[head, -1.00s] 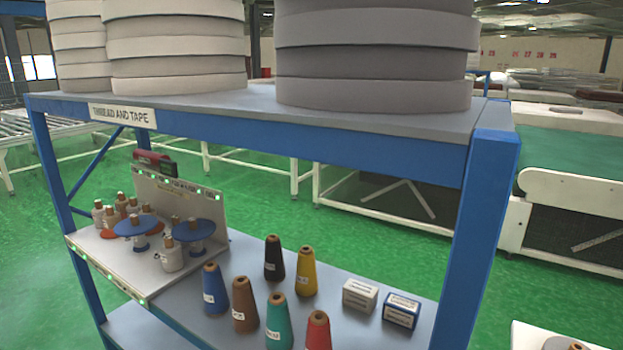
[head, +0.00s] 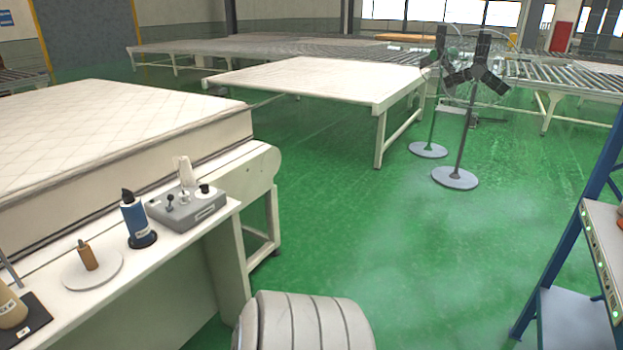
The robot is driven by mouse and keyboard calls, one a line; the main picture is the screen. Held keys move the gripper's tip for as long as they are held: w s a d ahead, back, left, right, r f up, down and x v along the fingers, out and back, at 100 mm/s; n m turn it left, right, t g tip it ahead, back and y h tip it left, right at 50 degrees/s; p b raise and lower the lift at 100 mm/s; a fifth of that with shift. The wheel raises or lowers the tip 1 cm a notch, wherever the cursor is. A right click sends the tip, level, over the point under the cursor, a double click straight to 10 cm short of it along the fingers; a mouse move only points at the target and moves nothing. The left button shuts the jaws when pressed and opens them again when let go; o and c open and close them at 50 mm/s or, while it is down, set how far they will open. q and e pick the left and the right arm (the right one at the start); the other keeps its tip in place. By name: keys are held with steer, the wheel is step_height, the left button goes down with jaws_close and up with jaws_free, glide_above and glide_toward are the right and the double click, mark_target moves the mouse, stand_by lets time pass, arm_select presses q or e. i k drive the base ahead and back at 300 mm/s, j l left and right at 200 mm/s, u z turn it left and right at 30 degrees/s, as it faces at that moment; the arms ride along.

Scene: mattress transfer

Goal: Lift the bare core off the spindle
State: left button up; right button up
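In the head view a small brown bare core (head: 88,256) stands upright on a round white plate (head: 93,270) on the table at the lower left. The spindle inside it cannot be made out clearly. A tan cone (head: 10,308) on a black base is partly cut off at the left edge. Neither of my grippers is in view.
A grey control box (head: 187,208) sits at the table's right end. A mattress (head: 110,130) lies behind. Stand fans (head: 455,178) and a blue rack (head: 570,310) are to the right. The green floor (head: 370,230) between is clear.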

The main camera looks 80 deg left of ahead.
mark_target(87, 256)
steer(key=u, duration=3.55)
